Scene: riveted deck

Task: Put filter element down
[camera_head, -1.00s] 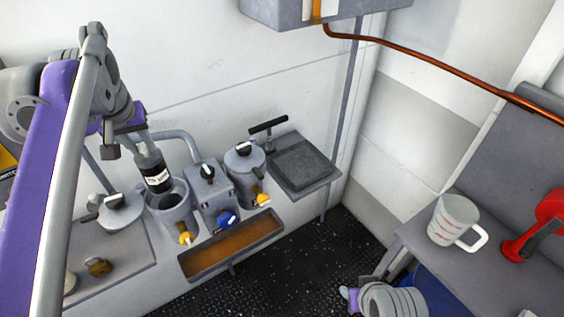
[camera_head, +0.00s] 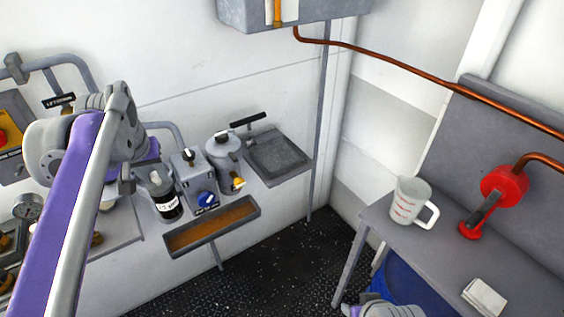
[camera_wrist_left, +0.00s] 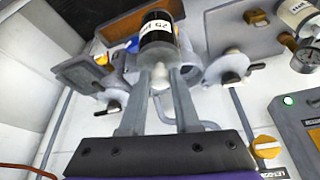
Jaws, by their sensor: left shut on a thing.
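The filter element (camera_head: 168,205) is a black cylinder with a white printed label. My left gripper (camera_wrist_left: 160,75) is shut on the pale stub at its end, and the wrist view shows the filter element (camera_wrist_left: 158,32) beyond the fingertips. In the head view the left gripper (camera_head: 150,178) is partly hidden by its own arm. The filter element hangs in front of the open grey housing's place and covers most of that housing. I cannot tell whether they touch. My right arm shows only at the bottom edge; its fingers are out of view.
A grey valve box (camera_head: 192,172) with a blue knob and a lidded canister (camera_head: 225,150) stand right of the element. An orange-brown drip tray (camera_head: 212,229) is below. A grey shelf (camera_head: 278,155) is empty. A measuring jug (camera_head: 408,203) stands on the right bench.

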